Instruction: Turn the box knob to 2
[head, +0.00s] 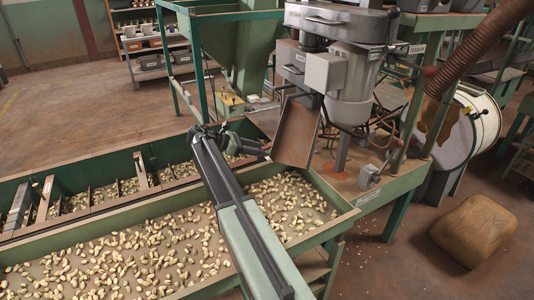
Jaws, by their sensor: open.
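No knob or number scale can be made out clearly. A light grey box (325,72) is fixed to the front of the grey machine at upper centre. A smaller grey box (369,178) with a thin lever-like part sits on the green frame at right of centre. Which one bears the knob, I cannot tell. My arm rises from the bottom across the nut trough and bends right at its top. My gripper (262,152) is small and dark, open, just left of the tilted metal chute. It is apart from both boxes. Its fingertips are hard to make out.
A long green trough (335,190) full of nuts runs below my arm. The tilted chute (297,132) stands between my gripper and the smaller box. The grey machine (352,85) rises behind. A brown sack (474,232) lies on the floor at right. Open floor shows at upper left.

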